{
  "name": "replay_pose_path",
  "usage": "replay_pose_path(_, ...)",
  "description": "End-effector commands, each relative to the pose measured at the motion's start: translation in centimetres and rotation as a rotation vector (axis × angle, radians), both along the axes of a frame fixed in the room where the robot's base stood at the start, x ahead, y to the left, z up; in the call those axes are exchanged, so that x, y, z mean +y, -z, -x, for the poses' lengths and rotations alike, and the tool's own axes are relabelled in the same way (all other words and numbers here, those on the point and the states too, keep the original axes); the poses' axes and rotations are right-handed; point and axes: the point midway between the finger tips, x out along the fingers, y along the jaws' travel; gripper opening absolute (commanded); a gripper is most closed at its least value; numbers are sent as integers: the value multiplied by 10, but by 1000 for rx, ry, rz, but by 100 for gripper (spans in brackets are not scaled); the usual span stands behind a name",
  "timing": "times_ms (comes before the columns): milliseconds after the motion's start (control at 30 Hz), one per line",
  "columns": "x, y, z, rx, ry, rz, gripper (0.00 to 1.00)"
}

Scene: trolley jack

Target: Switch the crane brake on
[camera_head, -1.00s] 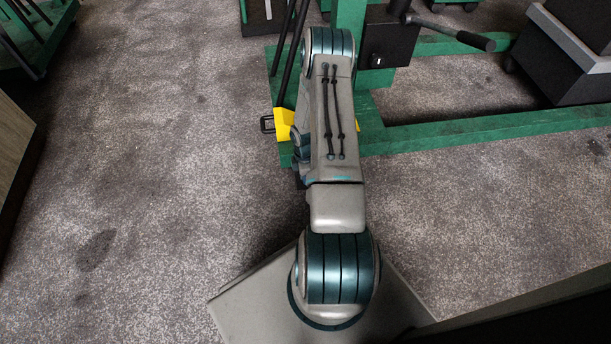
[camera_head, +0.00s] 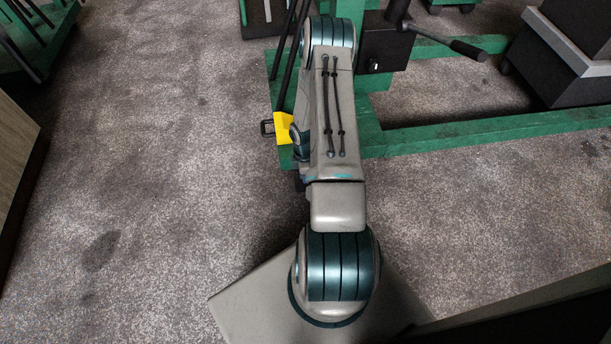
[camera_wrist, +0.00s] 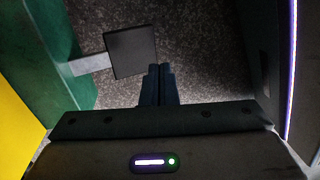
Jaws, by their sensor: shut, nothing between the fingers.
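The green crane (camera_head: 440,139) stands ahead of me. A yellow block (camera_head: 283,127) sits on its green frame, with a small black pad (camera_head: 267,127) beside it that looks like the brake pedal. In the wrist view, a dark square pad (camera_wrist: 130,52) sticks out from the green beam (camera_wrist: 32,50) on a short grey stem (camera_wrist: 89,65). My gripper (camera_wrist: 160,70) is shut and empty. Its fingertips show just right of the pad's lower right corner, close to it; I cannot tell if they touch. My arm hides the gripper in the head view.
A black box (camera_head: 388,48) with a lever handle (camera_head: 468,50) is on the crane. Black bars (camera_head: 290,60) rise left of my arm. A dark cabinet (camera_head: 565,70) stands at the right. A yellow surface (camera_wrist: 18,110) is close in the wrist view. The carpet (camera_head: 150,180) at left is clear.

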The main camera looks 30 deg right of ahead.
Motion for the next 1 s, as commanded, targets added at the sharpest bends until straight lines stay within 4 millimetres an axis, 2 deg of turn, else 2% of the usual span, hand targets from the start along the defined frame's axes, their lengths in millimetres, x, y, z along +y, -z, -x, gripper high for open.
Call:
replay_pose_path(33,1,-20,2,-3,0,1,0)
replay_pose_path(100,2,-35,6,-4,0,2,0)
replay_pose_path(233,4,-58,12,-4,1,2,0)
replay_pose_path(400,7,-76,17,-4,1,2,0)
replay_pose_path(1000,8,-80,18,-2,0,2,0)
